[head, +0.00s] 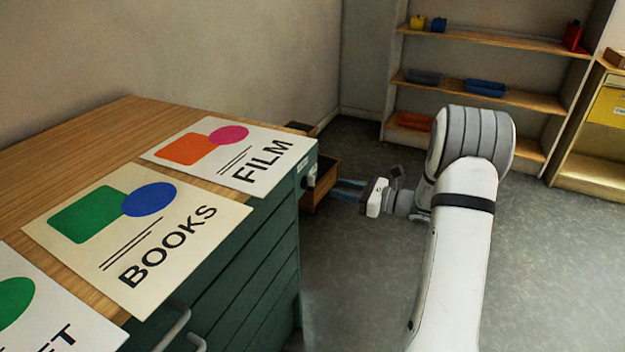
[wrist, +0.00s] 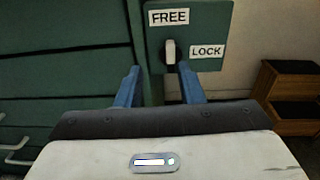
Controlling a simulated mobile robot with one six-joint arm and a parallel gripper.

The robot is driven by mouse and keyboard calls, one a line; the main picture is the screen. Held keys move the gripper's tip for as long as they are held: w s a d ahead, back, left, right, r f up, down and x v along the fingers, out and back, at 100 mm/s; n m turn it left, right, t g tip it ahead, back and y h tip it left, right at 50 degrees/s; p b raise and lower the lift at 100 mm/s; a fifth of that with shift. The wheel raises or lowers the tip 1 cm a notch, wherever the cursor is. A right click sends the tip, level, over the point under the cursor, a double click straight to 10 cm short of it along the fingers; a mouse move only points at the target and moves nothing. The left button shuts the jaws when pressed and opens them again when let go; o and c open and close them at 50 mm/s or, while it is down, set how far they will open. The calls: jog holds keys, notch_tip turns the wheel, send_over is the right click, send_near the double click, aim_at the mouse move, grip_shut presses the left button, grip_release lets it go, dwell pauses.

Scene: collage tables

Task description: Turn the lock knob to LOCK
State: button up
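The knob appears nearer the right finger; contact cannot be seen. In the head view my gripper (head: 349,189) points left at the cabinet's end, where the knob is small.
The green cabinet (head: 235,285) has a wooden top with FILM (head: 225,155) and BOOKS (head: 140,235) posters. A shelf (head: 490,95) with small items stands at the back. Grey floor right of the cabinet is clear.

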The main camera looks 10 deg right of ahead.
aim_at(314, 178)
jog(key=shift+m+t, duration=0.3)
jog(key=x, duration=0.2)
jog(key=b+x, duration=0.1)
jog(key=x, duration=0.2)
jog(key=w+x, duration=0.1)
jog(key=x, duration=0.2)
jog(key=shift+w+d+f, duration=0.1)
jog(key=shift+d+f, duration=0.1)
jog(key=shift+d, duration=0.1)
grip_shut()
